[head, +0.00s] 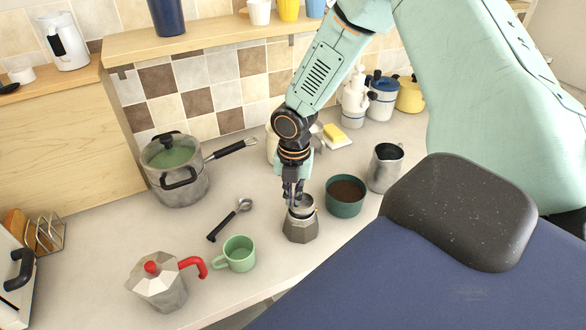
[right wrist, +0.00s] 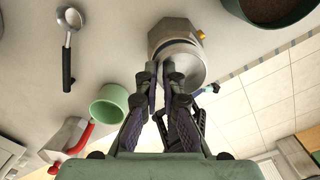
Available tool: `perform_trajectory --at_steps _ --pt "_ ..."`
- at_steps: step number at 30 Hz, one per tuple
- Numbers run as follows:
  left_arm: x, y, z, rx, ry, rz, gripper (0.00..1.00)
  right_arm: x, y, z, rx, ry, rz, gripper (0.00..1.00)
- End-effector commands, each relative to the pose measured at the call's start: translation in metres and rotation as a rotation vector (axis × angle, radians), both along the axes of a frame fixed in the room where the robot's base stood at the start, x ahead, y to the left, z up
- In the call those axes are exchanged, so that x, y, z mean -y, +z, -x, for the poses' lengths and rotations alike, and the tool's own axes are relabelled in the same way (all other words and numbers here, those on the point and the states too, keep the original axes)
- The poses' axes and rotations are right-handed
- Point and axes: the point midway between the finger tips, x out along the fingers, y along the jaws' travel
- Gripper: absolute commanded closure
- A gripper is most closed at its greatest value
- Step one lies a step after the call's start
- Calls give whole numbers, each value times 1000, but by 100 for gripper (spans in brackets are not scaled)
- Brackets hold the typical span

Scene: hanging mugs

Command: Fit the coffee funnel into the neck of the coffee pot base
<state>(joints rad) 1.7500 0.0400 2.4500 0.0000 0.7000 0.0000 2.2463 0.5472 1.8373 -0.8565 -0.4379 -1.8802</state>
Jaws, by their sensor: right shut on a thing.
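The coffee pot base (head: 300,231) is a grey faceted metal pot standing on the counter. It also shows at the top of the right wrist view (right wrist: 172,29). The coffee funnel (right wrist: 190,68) is a round silver piece overlapping the base's top in that view. In the head view the funnel (head: 303,208) is at the base's mouth, partly hidden by my fingers. My right gripper (head: 292,194) points down over the base and is shut on the funnel's edge; its fingertips also show in the right wrist view (right wrist: 163,72). I cannot tell whether the funnel is seated. My left gripper is out of view.
A green bowl of coffee grounds (head: 346,196) stands close right of the base, with a metal jug (head: 385,168) beyond. A green mug (head: 238,254), a spoon (head: 230,219) and a red-handled pot top (head: 160,282) are to the left. A cooking pot (head: 178,182) stands farther back.

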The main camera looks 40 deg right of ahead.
Motion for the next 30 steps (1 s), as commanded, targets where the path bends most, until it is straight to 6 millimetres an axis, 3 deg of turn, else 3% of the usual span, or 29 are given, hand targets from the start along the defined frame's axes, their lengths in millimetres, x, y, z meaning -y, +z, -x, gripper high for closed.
perform_trajectory --at_steps 25,30 --pt "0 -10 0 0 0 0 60 0 -19 0 -1 0 1 100" --pt "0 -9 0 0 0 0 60 0 -18 0 0 0 0 82"
